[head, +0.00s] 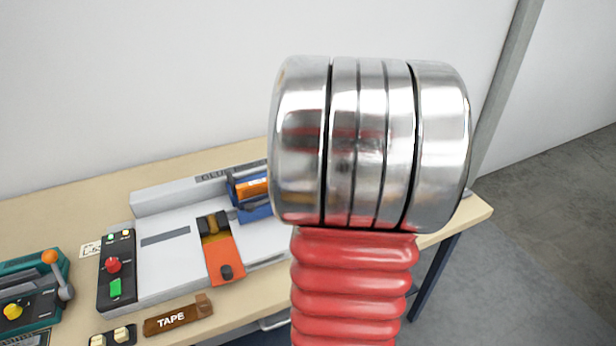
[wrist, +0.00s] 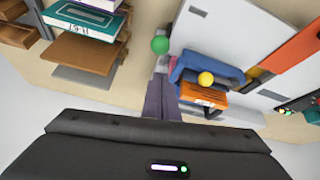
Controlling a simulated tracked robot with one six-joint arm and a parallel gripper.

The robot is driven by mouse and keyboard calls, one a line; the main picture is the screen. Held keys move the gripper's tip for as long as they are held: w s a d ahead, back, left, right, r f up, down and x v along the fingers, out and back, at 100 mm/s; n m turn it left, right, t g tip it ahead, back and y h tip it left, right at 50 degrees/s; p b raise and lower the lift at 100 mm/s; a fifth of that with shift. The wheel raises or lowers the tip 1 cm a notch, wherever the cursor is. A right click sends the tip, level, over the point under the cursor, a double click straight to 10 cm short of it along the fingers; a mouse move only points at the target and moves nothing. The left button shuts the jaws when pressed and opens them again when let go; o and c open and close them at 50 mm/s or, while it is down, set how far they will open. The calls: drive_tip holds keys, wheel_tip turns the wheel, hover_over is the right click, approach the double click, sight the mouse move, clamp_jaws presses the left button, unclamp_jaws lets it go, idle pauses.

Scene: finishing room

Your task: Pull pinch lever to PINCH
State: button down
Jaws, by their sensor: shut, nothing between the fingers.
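In the wrist view my gripper (wrist: 162,82) is shut and empty, its two grey-purple fingers together and pointing towards a green ball knob (wrist: 160,45). The knob is just beyond the fingertips; whether they touch its stem I cannot tell. A yellow ball knob (wrist: 206,79) sits to the right, over a blue clamp (wrist: 205,68) with an orange block (wrist: 203,96). No PINCH marking is readable, so I cannot tell which knob is the pinch lever's. In the head view my arm hides the gripper and both knobs; part of the blue clamp (head: 256,208) shows.
A grey machine (head: 165,210) with a black button panel (head: 116,268) and an orange slide (head: 222,258) stands on the table. A teal device with an orange-knobbed lever (head: 55,265) is at far left. A TAPE block (head: 178,317) lies in front.

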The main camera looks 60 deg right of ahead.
drive_tip(key=s+a+r, duration=0.2)
drive_tip(key=s+r, duration=0.2)
drive_tip(key=s, duration=0.1)
drive_tip(key=shift+s+a, duration=0.2)
drive_tip(key=shift+a, duration=0.2)
idle(0.5)
